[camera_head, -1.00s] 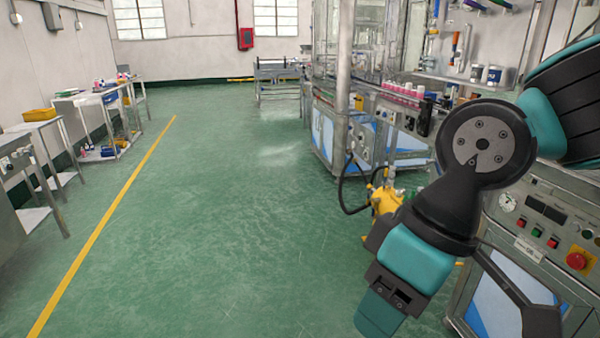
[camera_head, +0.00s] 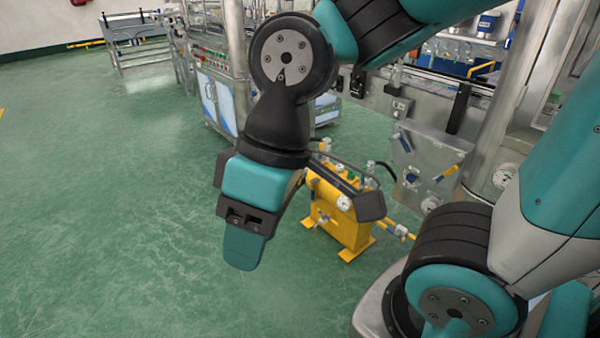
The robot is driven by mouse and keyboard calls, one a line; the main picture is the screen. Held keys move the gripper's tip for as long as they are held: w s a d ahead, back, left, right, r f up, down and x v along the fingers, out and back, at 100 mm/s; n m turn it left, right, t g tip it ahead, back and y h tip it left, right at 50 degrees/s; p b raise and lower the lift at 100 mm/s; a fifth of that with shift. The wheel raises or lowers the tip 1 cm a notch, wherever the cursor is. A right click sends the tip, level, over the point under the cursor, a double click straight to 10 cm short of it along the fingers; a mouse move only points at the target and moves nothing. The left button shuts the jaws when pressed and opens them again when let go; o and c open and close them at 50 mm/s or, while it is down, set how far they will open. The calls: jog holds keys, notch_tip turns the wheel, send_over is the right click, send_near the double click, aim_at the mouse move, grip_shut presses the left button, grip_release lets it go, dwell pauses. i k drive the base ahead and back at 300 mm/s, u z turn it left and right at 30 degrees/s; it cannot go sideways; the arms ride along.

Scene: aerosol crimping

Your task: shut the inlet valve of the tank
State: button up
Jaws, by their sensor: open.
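A yellow tank unit (camera_head: 350,232) with a round white gauge (camera_head: 343,203) stands on the green floor at the picture's middle, partly hidden by my gripper. A yellow pipe with a metal fitting (camera_head: 401,230) runs from its right side. I cannot tell which fitting is the inlet valve, nor whether it is open or shut. A yellow lever (camera_head: 448,172) shows on the grey panel behind, to the right. My gripper (camera_head: 300,225), teal and black, is open and shows no object in it. It is in front of the tank in the picture; I see no contact.
A steel machine (camera_head: 225,95) with blue-and-white doors stands behind. A grey panel (camera_head: 430,158) with blue levers is right of the tank. A black hose (camera_head: 388,172) runs near the tank. The green floor (camera_head: 110,220) at left is free.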

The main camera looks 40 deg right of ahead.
aim_at(396, 234)
jog(key=i, duration=2.35)
jog(key=z, duration=3.85)
